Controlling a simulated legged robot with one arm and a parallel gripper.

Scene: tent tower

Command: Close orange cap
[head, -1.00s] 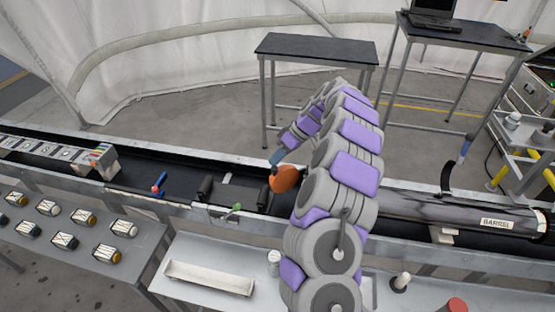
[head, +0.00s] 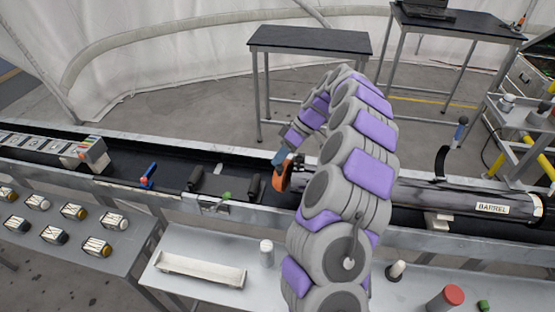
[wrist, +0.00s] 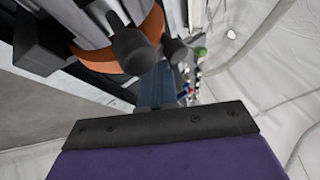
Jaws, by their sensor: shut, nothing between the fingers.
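The orange cap (head: 281,176) is at the left end of the long grey barrel (head: 455,198), which lies on the black conveyor. The cap shows nearly edge-on, with metal parts just right of it. My arm hides where the cap and barrel join, so I cannot tell whether the cap is seated. My gripper (head: 279,159) is shut and empty at the cap's upper left edge; I cannot tell if it touches. In the wrist view the blue gripper fingers (wrist: 158,88) point toward dark knobs, with part of the orange cap (wrist: 96,58) behind at upper left.
Conveyor rails run along both sides of the barrel. A blue-handled tool (head: 148,174) and dark rollers (head: 195,178) lie to the left. A front bench holds a white tray (head: 200,270) and a white bottle (head: 267,253). A black table (head: 310,40) stands behind, with open floor between.

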